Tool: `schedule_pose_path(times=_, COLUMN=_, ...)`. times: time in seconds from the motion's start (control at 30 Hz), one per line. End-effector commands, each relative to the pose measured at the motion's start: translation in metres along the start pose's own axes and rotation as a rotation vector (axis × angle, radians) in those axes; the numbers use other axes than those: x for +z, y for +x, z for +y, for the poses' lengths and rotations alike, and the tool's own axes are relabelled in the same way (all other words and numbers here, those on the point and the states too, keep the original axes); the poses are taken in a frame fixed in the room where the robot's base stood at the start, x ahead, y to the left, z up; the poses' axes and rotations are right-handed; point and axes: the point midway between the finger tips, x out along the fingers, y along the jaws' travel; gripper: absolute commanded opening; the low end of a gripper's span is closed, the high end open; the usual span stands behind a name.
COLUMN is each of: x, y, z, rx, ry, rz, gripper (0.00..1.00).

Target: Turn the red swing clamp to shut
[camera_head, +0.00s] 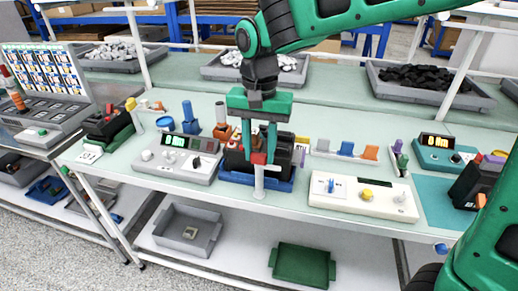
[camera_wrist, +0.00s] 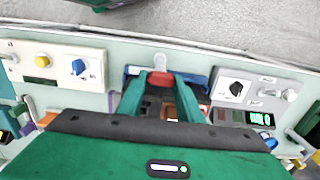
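The red swing clamp (camera_head: 258,158) shows as a small red piece at the top of a pale upright post, in front of the black breaker (camera_head: 236,160) in its blue tray (camera_head: 270,183). My gripper (camera_head: 259,156) points down over it, with one green fingertip on each side of the red piece. In the wrist view the red swing clamp (camera_wrist: 161,78) fills the space between the fingertips, and I see no clear gap. My fingers and gripper body hide much of the breaker there. How far the clamp is turned is hard to tell.
A grey meter box (camera_head: 178,158) with a green display stands to the left. A cream panel (camera_head: 362,198) with a blue switch and a yellow button lies to the right. A teal meter (camera_head: 440,155) is farther right. The bench front between tray and cream panel is narrow.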

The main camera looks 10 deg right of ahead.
Motion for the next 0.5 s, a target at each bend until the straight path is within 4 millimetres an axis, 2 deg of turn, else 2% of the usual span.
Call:
schedule_pose_path(times=0.27, x=-0.0002, y=-0.0002, z=0.0005, rx=0.001, ry=-0.034, rz=0.000, gripper=0.10)
schedule_pose_path(times=0.5, x=-0.0004, y=-0.0002, z=0.0004, rx=0.001, ry=-0.166, rz=0.000, gripper=0.10)
